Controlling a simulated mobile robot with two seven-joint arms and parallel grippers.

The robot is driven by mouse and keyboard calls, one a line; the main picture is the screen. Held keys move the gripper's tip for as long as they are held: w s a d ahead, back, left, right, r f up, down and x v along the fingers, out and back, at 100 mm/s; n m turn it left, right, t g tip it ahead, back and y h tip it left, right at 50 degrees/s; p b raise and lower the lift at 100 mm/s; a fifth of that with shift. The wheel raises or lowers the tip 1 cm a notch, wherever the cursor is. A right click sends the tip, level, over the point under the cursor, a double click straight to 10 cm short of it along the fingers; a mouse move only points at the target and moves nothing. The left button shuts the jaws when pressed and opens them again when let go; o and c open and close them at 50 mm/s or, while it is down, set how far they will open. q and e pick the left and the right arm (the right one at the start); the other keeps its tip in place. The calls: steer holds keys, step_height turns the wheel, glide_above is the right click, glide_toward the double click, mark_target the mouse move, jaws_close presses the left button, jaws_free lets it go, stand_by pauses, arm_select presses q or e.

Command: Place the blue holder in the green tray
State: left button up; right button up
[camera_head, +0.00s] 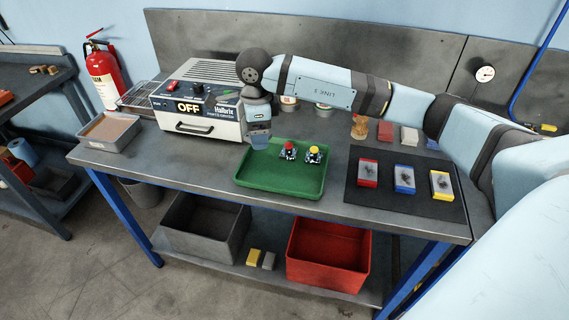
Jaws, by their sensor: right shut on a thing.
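The green tray (283,187) lies near the front edge of the bench. Two small holders stand in it, one with a red top (289,150) and one with a yellow top (313,154). My right gripper (259,140) points down over the back left part of the tray. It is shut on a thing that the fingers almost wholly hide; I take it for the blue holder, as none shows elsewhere. I cannot tell whether it touches the tray floor. My left gripper is not in view.
A parts dryer (201,108) reading OFF stands just left of my gripper. A black mat (405,205) with red, blue and yellow blocks lies right of the tray. A grey tray (109,132) sits at the left end. The tray's front half is clear.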

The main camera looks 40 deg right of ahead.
steer(key=d+r+m+p, duration=0.15)
steer(key=d+m, duration=0.35)
steer(key=m, duration=0.6)
steer(key=m+p, duration=0.3)
glide_above(281, 178)
step_height(281, 178, down, 14)
steer(key=shift+r, duration=0.15)
step_height(281, 178, down, 5)
steer(key=shift+w+f, duration=0.1)
steer(key=shift+f, duration=0.15)
steer(key=o, duration=1.2)
